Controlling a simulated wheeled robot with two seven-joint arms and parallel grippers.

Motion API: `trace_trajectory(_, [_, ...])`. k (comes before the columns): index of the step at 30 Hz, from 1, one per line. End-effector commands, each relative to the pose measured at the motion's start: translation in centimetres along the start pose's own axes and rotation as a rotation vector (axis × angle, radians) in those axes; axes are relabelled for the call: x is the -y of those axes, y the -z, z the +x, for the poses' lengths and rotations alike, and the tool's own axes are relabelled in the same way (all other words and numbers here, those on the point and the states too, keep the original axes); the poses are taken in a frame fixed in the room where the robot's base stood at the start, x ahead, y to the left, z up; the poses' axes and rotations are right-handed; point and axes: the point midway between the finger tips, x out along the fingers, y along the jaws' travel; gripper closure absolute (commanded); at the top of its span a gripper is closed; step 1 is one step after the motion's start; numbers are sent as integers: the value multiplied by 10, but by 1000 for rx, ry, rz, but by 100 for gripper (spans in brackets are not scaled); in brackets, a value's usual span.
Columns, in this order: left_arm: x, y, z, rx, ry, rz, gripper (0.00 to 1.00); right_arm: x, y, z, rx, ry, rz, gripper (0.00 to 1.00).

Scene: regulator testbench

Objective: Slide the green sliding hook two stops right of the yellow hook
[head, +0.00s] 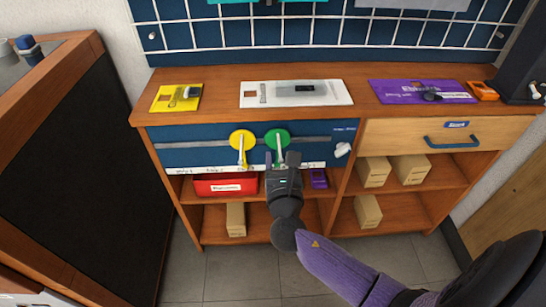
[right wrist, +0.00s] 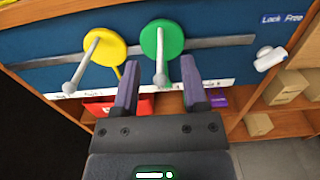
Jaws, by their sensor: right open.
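The green sliding hook (head: 277,139) is a round disc with a pale peg, on a grey rail (head: 185,145) across the blue panel. The yellow hook (head: 243,139) sits just left of it, close beside it. Both also show in the right wrist view, the green disc (right wrist: 162,38) and the yellow disc (right wrist: 104,46). My right gripper (head: 281,160) is open just in front of the green hook. In the right wrist view its fingers (right wrist: 157,85) stand apart below the green disc, with the peg's tip between and above them. My left gripper is not in view.
The rail runs clear to the right of the green hook. A white knob (head: 342,150) juts out at the panel's right end. Below are a red box (head: 225,184) and a purple item (head: 318,178) on the shelf. A drawer (head: 405,134) is at right.

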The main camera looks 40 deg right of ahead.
Motion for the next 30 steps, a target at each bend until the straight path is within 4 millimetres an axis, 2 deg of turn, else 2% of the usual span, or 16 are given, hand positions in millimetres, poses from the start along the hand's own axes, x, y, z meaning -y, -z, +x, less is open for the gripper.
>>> trace_trajectory(4, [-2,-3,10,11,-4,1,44,0,3,22,-1,0,0,44])
trace_trajectory(13, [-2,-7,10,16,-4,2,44,0,0,27,-3,0,3,44])
trace_trajectory(14, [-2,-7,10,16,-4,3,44,0,0,27,-3,0,3,48])
trace_trajectory(21, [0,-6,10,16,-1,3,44,0,1,27,-3,0,3,99])
trace_trajectory(30, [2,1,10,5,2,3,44,0,1,27,-4,0,3,100])
